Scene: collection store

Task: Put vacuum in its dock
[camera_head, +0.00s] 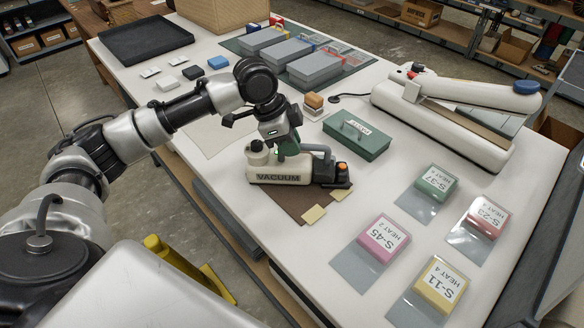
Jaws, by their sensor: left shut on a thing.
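The vacuum (278,172) is a cream, bench-top device with a dark label reading VACUUM, a dark end and an orange button. It is at the middle of the table, over a brown mat (290,202) with two yellow tags. My left gripper (287,148) reaches down from above and is shut on the vacuum at its top. The fingers partly hide the grip. I cannot tell whether the vacuum's underside touches the mat. No separate dock is clearly recognisable. My right gripper is not in view.
A green box (357,135) stands just behind, and a large cream sealer (440,115) stands back right. Labelled blocks on clear sheets, such as the pink one (383,238), fill the front right. Grey boxes (314,65) and a black tray (146,40) lie at the back.

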